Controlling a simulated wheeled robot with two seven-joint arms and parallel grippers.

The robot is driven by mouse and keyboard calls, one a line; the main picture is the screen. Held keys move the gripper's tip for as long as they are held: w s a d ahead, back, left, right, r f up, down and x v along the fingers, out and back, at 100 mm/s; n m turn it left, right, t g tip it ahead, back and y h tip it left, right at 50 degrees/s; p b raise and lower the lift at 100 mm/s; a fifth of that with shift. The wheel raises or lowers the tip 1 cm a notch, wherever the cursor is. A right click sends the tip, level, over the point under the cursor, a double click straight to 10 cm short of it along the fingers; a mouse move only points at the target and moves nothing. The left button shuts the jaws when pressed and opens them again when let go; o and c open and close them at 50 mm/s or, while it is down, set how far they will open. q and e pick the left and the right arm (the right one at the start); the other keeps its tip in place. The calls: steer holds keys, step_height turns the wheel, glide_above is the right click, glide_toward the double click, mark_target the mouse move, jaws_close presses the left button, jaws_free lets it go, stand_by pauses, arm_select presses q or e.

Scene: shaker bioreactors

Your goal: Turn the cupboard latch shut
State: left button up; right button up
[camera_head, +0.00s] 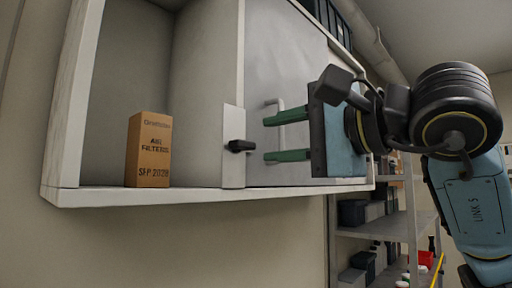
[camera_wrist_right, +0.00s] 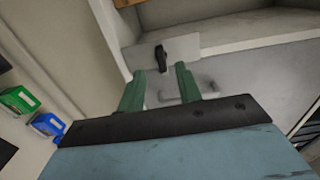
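The cupboard (camera_head: 100,196) is white and wall-mounted. Its left compartment is open, and a grey door (camera_head: 290,60) covers the right part. The black latch (camera_head: 240,146) sits on a pale plate at the divider, its handle lying roughly sideways in the head view. It also shows in the right wrist view (camera_wrist_right: 161,58), just beyond the fingertips. My right gripper (camera_head: 268,138) is open with green fingers, one above the other, pointing at the latch. The fingers are empty and appear short of the latch. A light door handle (camera_head: 275,104) is behind the fingers. My left gripper is not in view.
A brown air filters box (camera_head: 148,150) stands in the open compartment. Shelving (camera_head: 400,228) with dark bins is below right. Green (camera_wrist_right: 19,99) and blue (camera_wrist_right: 47,124) items show at the left of the wrist view. The space below the cupboard's left part is clear.

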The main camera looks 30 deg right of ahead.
steer(key=v, duration=0.7)
steer(key=shift+b, duration=0.35)
